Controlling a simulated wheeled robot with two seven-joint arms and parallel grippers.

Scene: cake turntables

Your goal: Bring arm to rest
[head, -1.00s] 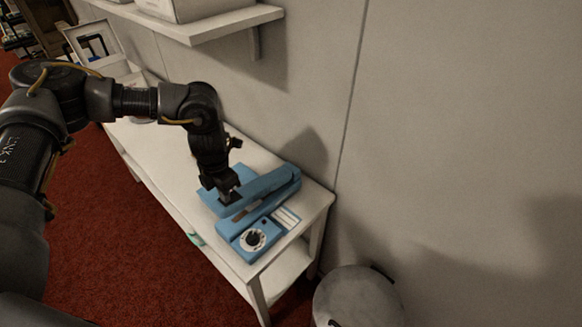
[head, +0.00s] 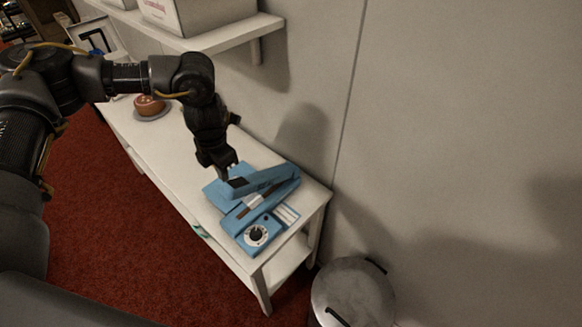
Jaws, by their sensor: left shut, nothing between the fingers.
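My left arm reaches in from the left over the white table. My left gripper (head: 229,173) points down and is shut with nothing in it. It is at the left end of a blue device with a long lever arm (head: 270,179) and a round dial (head: 256,235). I cannot tell whether the fingertips touch the lever. The lever stands tilted, its left end raised above the blue base (head: 232,221), with a pale part showing between them. My right gripper is not in view.
The white table (head: 175,157) runs along the wall. A brown cake on a plate (head: 150,106) sits at its far end. A shelf (head: 225,38) with a white box (head: 205,12) hangs above. A round metal bin (head: 352,293) stands on the floor to the right.

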